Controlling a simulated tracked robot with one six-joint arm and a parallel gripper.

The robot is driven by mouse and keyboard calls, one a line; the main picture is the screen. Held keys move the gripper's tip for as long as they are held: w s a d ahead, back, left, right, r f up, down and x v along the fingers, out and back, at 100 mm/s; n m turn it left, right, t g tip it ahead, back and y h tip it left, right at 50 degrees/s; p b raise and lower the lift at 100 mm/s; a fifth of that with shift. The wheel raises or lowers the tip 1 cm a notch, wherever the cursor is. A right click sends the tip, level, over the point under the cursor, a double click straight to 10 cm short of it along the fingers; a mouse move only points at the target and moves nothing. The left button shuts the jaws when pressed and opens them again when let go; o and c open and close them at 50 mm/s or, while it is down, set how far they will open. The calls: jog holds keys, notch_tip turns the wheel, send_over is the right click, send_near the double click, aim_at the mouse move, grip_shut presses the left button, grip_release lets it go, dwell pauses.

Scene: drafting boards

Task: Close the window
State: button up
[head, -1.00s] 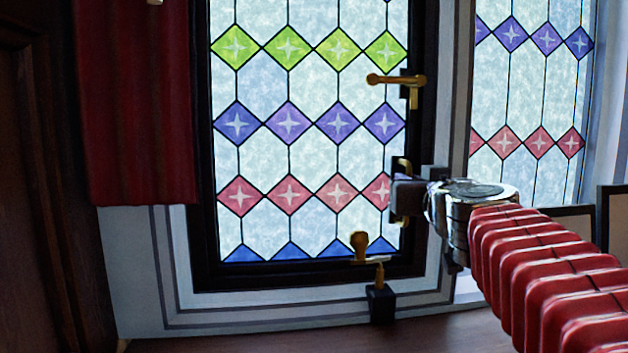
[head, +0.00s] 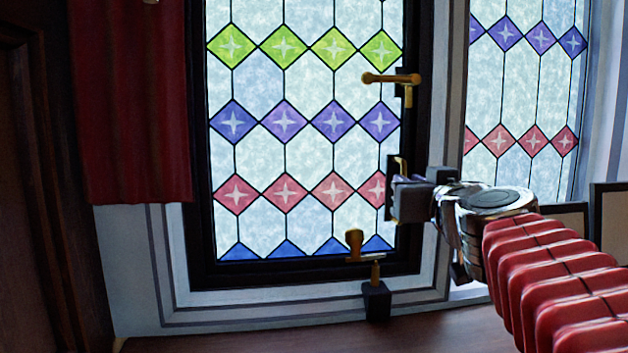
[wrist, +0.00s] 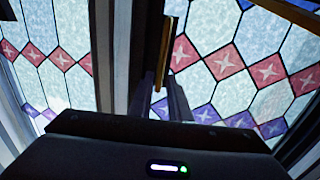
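The window (head: 197,150) is a black-framed sash with coloured diamond panes, in a pale surround in the head view. Whether a gap stands at its edge is hard to tell. A brass lever handle (head: 392,78) points left on its right stile. Below is a brass pull (head: 402,165), partly hidden by my gripper (head: 393,198). The wrist view shows the pull as an upright brass bar (wrist: 163,60) beside the dark fingers of my gripper (wrist: 169,88). The fingers are close together; whether they grip the bar is unclear. A brass stay (head: 355,245) is at the bottom edge.
A dark block (head: 376,300) with a brass pin stands on the wooden sill (head: 300,338). A red curtain (head: 135,110) hangs at the left. A second stained-glass pane (head: 515,110) is at the right, with dark-framed boards (head: 611,225) below it.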

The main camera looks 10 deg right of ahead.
jog(key=v, duration=1)
jog(key=shift+f, duration=0.15)
dwell(0.4)
